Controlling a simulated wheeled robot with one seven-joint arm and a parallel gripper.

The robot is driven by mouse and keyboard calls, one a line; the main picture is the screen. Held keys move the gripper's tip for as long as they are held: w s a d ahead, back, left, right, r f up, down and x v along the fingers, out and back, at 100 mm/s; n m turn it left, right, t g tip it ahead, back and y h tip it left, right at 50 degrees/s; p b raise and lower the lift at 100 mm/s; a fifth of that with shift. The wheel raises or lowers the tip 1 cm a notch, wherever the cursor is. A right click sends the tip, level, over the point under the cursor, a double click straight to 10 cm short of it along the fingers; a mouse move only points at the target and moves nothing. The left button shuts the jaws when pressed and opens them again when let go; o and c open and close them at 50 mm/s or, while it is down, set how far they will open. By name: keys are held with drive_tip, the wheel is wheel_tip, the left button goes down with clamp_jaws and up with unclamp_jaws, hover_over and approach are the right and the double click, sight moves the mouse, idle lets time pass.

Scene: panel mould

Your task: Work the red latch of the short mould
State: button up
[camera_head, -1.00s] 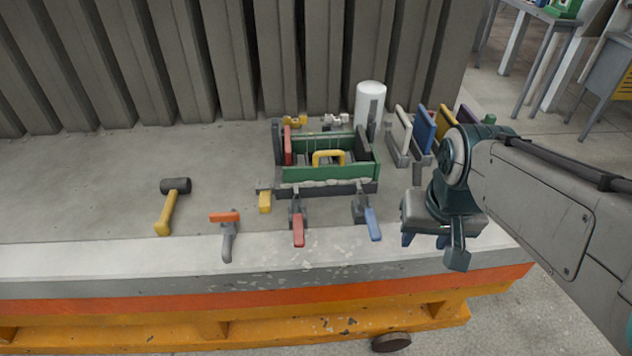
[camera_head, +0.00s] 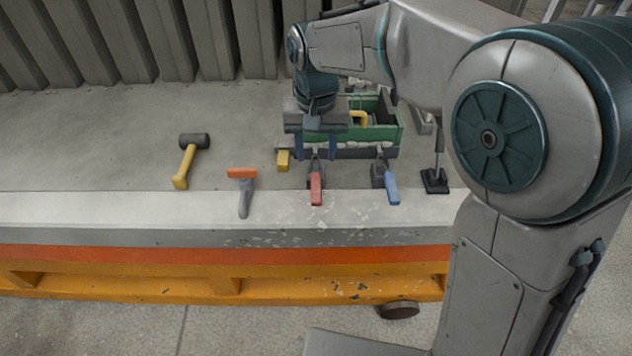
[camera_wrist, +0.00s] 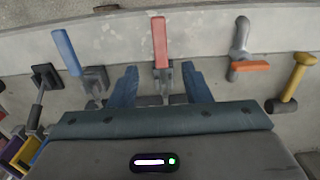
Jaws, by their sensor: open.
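The red latch (camera_head: 316,187) has a red handle on a dark metal clamp, at the front of the short green mould (camera_head: 378,133). In the wrist view the red handle (camera_wrist: 159,42) points away, up the picture, with its clamp base between the fingers. My gripper (camera_head: 316,158) is open and points down above the latch's base. In the wrist view its two blue fingers (camera_wrist: 158,86) stand on either side of the base, with nothing held. I cannot tell whether they touch it. My gripper and arm hide the left part of the mould.
A blue-handled latch (camera_head: 391,188) stands right of the red one, and a yellow block (camera_head: 283,160) left of it. The table's left part is clear.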

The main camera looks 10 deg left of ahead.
sight(316, 188)
wheel_tip(316, 188, down, 10)
drive_tip(key=shift+f, duration=0.2)
clamp_jaws()
